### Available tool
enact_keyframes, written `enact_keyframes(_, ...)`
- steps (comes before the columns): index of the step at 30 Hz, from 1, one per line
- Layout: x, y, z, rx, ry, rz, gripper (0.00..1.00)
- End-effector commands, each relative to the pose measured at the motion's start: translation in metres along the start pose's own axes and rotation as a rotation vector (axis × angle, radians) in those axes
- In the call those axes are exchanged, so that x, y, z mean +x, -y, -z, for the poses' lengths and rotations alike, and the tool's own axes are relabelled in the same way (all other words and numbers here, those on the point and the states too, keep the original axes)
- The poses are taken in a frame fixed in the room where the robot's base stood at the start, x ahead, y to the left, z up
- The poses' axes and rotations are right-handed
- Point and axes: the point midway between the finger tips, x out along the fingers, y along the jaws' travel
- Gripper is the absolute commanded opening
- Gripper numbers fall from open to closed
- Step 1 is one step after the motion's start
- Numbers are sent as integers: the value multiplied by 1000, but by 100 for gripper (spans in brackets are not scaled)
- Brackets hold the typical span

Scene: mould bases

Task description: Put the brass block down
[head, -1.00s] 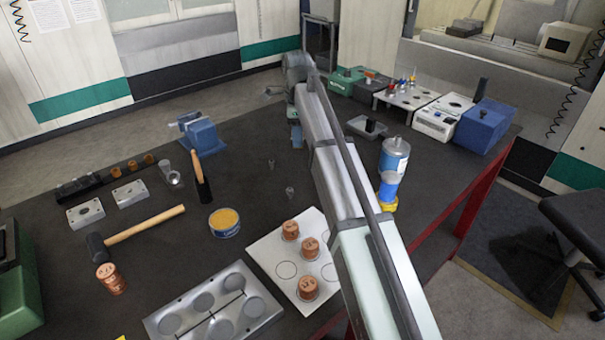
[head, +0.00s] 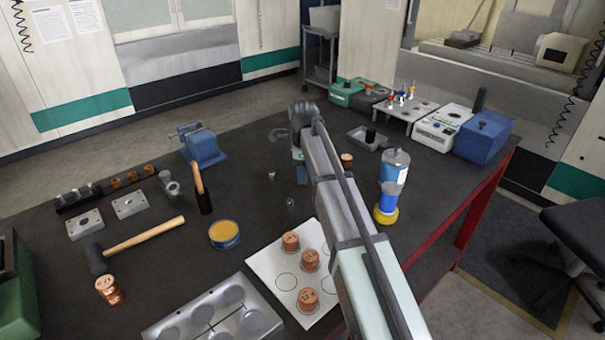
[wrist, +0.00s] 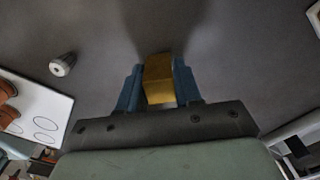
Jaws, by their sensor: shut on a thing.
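The brass block (wrist: 158,79) shows in the wrist view between the two blue fingers of my gripper (wrist: 157,88), which is shut on it. Bare dark bench top lies beyond the block, with soft shadows near the fingers. I cannot tell whether the block touches the bench. In the head view my gripper (head: 301,174) points down over the middle of the dark bench (head: 262,262). I cannot make out the block there.
A white card (head: 268,262) with circles and several copper cylinders lies nearer the camera. A small metal part (wrist: 62,64) stands left of my gripper in the wrist view. A copper piece (head: 347,160) and a blue-labelled can (head: 395,168) stand right of my arm.

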Motion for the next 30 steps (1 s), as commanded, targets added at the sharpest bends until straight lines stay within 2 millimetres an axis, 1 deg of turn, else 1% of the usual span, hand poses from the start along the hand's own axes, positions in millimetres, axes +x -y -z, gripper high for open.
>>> enact_keyframes(2, 5, 0, 0, 0, 0, 1, 0)
enact_keyframes(13, 8, 0, 0, 0, 0, 1, 0)
enact_keyframes(14, 8, 0, 0, 0, 0, 1, 36)
enact_keyframes(15, 8, 0, 0, 0, 0, 1, 40)
enact_keyframes(21, 8, 0, 0, 0, 0, 1, 59)
enact_keyframes(30, 6, 0, 0, 0, 0, 1, 60)
